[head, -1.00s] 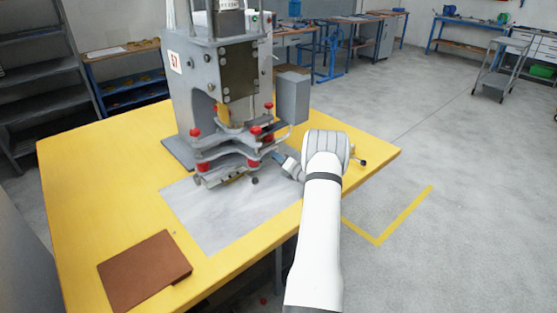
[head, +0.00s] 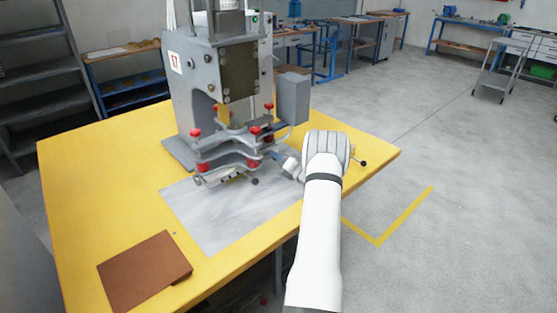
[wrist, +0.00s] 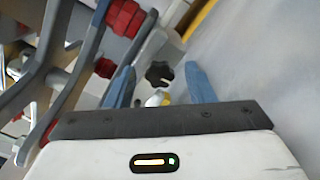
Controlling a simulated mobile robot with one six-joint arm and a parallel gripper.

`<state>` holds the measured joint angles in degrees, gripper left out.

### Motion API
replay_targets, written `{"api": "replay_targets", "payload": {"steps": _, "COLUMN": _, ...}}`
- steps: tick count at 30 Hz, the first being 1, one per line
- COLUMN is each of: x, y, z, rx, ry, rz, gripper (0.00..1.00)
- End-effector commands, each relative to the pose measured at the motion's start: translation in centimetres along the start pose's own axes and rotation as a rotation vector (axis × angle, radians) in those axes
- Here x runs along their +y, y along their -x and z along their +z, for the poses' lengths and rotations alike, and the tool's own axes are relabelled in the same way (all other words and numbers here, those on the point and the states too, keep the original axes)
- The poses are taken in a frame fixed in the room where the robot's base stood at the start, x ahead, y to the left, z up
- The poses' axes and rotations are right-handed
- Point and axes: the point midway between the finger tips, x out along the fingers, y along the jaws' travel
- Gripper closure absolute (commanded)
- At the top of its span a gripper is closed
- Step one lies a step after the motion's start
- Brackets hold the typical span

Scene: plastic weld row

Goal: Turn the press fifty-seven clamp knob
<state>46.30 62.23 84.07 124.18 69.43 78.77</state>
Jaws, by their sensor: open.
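The press (head: 200,80) marked 57 (head: 175,62) stands on a yellow table (head: 110,190). A black lobed knob (wrist: 159,75) with a pale mark shows ahead of my gripper in the wrist view. My gripper (wrist: 159,67) is open, with one blue finger to each side of the knob in the picture. I cannot tell whether the fingertips reach it, and no contact shows. In the head view my gripper (head: 274,155) is beside the press's right side, partly hidden by the press and my wrist. I cannot pick out the lobed knob there with certainty.
Red-capped posts (head: 196,133) and grey plates of the press (head: 225,158) are close to my gripper. A grey box (head: 292,98) sits above it. A brown sheet (head: 145,270) lies at the front left. The grey mat (head: 225,215) before the press is bare.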

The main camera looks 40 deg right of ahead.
Motion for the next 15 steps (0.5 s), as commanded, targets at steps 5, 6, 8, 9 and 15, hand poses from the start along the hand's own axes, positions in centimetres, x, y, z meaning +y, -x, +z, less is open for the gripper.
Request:
{"api": "replay_targets", "payload": {"steps": 5, "x": 0.0, "y": 0.5, "z": 0.1, "rx": -0.001, "ry": 0.000, "rz": -0.001, "gripper": 0.51}}
{"api": "replay_targets", "payload": {"steps": 6, "x": -0.1, "y": 0.9, "z": 0.1, "rx": -0.002, "ry": 0.000, "rz": -0.002, "gripper": 0.51}}
{"api": "replay_targets", "payload": {"steps": 8, "x": -0.1, "y": 1.7, "z": 0.1, "rx": -0.002, "ry": -0.002, "rz": -0.002, "gripper": 0.51}}
{"api": "replay_targets", "payload": {"steps": 9, "x": -0.1, "y": 2.4, "z": 0.1, "rx": -0.003, "ry": -0.002, "rz": -0.002, "gripper": 0.51}}
{"api": "replay_targets", "payload": {"steps": 15, "x": -0.1, "y": 5.8, "z": 0.1, "rx": -0.003, "ry": -0.002, "rz": -0.003, "gripper": 0.51}}
